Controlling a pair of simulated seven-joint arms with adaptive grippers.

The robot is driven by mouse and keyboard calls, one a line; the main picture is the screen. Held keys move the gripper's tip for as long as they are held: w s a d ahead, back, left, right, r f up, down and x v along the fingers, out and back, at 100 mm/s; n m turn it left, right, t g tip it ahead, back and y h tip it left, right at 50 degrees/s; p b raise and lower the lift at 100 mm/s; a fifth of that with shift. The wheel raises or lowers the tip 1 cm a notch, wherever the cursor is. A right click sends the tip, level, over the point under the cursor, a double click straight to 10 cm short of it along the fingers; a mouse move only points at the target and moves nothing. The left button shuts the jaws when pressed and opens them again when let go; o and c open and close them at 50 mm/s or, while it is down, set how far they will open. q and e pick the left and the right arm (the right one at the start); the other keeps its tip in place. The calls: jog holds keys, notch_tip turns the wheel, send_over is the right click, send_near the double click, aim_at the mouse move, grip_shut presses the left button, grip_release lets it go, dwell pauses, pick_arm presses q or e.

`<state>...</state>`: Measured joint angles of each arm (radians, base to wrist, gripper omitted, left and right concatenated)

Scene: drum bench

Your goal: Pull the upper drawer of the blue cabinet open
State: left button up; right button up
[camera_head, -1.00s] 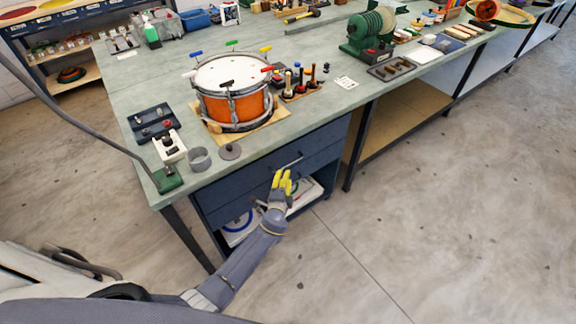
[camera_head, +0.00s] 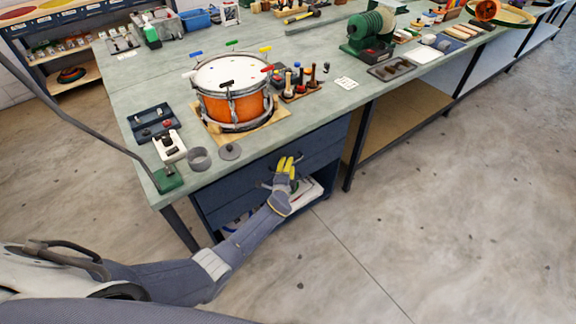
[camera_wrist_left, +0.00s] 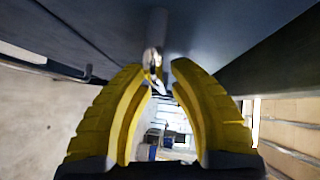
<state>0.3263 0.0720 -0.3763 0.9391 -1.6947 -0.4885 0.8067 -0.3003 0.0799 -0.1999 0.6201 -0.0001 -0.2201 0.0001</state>
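The blue cabinet (camera_head: 318,157) stands under the near end of the bench, with stacked dark blue drawer fronts. The upper drawer (camera_head: 325,138) looks shut, its front flush under the bench top. My left gripper (camera_head: 288,160), with yellow fingers, is at the drawer fronts and covers most of the upper handle. In the left wrist view, a metal bar handle (camera_wrist_left: 155,45) lies ahead of the gap between the yellow fingertips (camera_wrist_left: 162,75). The fingers are apart; I cannot tell whether they touch the bar. My right gripper is not in view.
An orange drum (camera_head: 233,95) sits on a board on the bench (camera_head: 130,80). An open shelf with white items (camera_head: 308,192) is below. The floor in front is clear.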

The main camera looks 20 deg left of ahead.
pick_arm(q)
jog(key=shift+o, duration=0.2)
grip_shut()
dwell(0.3)
